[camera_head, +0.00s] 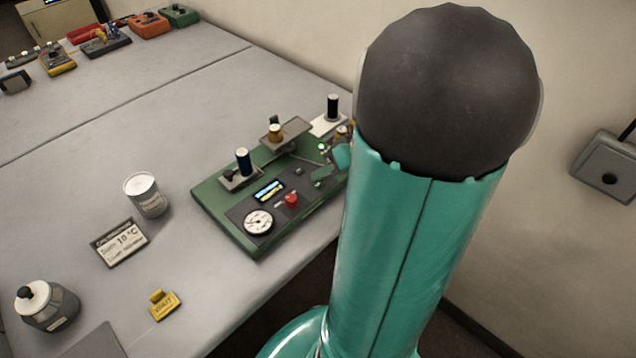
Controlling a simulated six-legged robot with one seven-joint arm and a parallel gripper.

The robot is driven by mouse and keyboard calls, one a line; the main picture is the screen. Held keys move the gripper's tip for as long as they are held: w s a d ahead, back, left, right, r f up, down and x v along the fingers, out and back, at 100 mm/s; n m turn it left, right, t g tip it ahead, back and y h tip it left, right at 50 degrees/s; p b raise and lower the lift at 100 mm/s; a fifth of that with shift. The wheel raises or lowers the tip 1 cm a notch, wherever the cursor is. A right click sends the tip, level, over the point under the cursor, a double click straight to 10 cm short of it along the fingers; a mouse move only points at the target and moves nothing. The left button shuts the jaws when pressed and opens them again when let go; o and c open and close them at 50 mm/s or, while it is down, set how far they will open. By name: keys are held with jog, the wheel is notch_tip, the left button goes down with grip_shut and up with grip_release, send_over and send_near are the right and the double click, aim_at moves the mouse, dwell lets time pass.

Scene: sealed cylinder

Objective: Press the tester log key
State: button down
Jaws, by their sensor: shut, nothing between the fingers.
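The tester (222,213) is a green board on the grey bench, left of my arm. Its dark panel carries a small lit display (268,191), a round white dial (257,222), a red button (291,200) and a small dark knob (299,171). A green light (322,147) glows near its far right end. I cannot read which control is the log key, and cannot tell if the fingertips touch the panel.
A dark blue cylinder (243,162) and a black cylinder (333,107) stand at the tester. A white can (146,196), a 10 °C sign (119,242), a lidded grey pot (47,305) and a yellow tag (164,305) are nearby.

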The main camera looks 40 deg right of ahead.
jog(key=shift+f, duration=0.15)
jog(key=shift+f, duration=0.3)
jog(key=shift+f, duration=0.35)
dwell(0.8)
jog(key=shift+r, duration=0.8)
notch_tip(320, 180, up, 5)
dwell(0.7)
dwell(0.6)
